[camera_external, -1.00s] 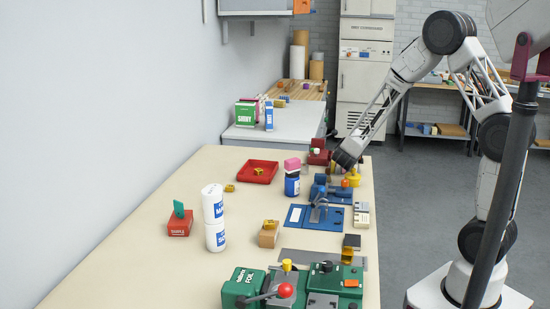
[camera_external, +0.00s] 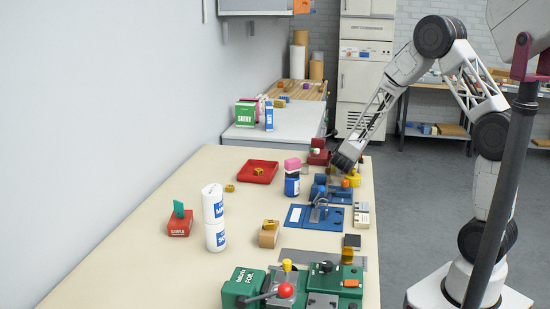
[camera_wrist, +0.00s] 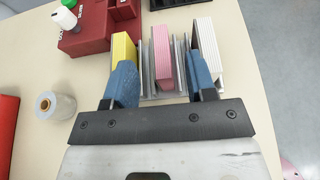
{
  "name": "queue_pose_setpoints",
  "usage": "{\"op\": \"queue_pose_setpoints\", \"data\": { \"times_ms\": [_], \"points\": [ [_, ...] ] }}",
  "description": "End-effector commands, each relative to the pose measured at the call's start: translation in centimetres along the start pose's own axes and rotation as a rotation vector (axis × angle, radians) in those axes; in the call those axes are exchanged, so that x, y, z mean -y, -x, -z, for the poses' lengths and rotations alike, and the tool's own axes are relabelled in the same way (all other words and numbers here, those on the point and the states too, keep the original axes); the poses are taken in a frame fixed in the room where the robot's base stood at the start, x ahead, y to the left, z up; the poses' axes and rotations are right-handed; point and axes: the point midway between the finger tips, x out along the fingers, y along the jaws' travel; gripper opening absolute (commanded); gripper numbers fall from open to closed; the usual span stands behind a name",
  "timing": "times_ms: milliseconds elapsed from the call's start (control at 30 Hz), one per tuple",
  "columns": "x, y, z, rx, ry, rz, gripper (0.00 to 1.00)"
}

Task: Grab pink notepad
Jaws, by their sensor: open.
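The pink notepad (camera_wrist: 162,58) stands on edge in a metal holder (camera_wrist: 147,75) in the wrist view, between a yellow pad (camera_wrist: 124,48) on the left and a white pad (camera_wrist: 206,48) on the right. My gripper (camera_wrist: 161,72) is open, with one blue finger on each side of the pink notepad. The left finger overlaps the yellow pad in the view, and the right finger is near the white pad. I cannot tell whether either finger touches them.
Free table lies at the left.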

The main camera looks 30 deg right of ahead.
Motion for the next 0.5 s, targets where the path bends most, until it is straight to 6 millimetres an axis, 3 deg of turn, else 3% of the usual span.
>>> {"op": "queue_pose_setpoints", "data": {
  "times_ms": [500],
  "points": [
    [0.03,-0.67,-0.02,0.0,-0.001,0.001,0.51]
  ]
}}
